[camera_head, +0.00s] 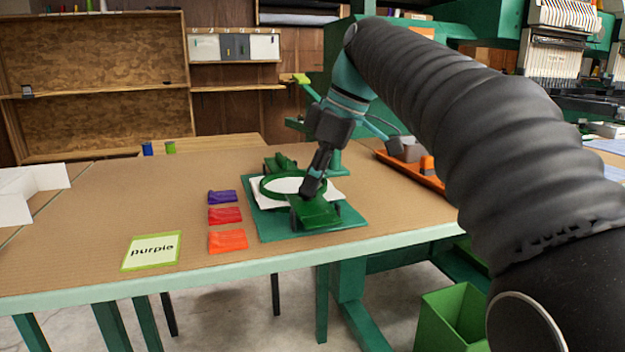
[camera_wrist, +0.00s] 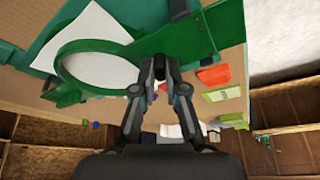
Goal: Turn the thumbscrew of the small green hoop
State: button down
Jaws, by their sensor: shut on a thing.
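The small green hoop (camera_head: 263,186) lies around a white cloth (camera_head: 288,184) on a dark green mat (camera_head: 268,230). The ring also shows at the upper left of the wrist view (camera_wrist: 98,46). I cannot tell how far the screw is turned.
Purple (camera_head: 222,197), red (camera_head: 224,215) and orange (camera_head: 228,241) folded cloths lie left of the mat. An orange tray (camera_head: 412,172) is at the right. The table's left middle is clear.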

jog(key=shift+m, duration=0.3)
jog(key=m+t+p, duration=0.1)
jog(key=m, duration=0.1)
jog(key=m+t+h, duration=0.1)
jog(key=m, duration=0.2)
jog(key=shift+s+a+r+m+p, duration=0.15)
jog(key=shift+s+m+p, duration=0.05)
jog(key=shift+m+p, duration=0.15)
jog(key=m+h+p, duration=0.1)
jog(key=m, duration=0.1)
jog(key=m+t+p, duration=0.1)
jog(key=m, duration=0.2)
jog(key=shift+s+a+m+h, duration=0.15)
jog(key=shift+m+h, duration=0.1)
jog(key=shift+h, duration=0.15)
jog(key=c, duration=1.2)
grip_release()
jog(key=v, duration=1.1)
jog(key=shift+s+r, duration=0.25)
jog(key=shift+r, duration=0.05)
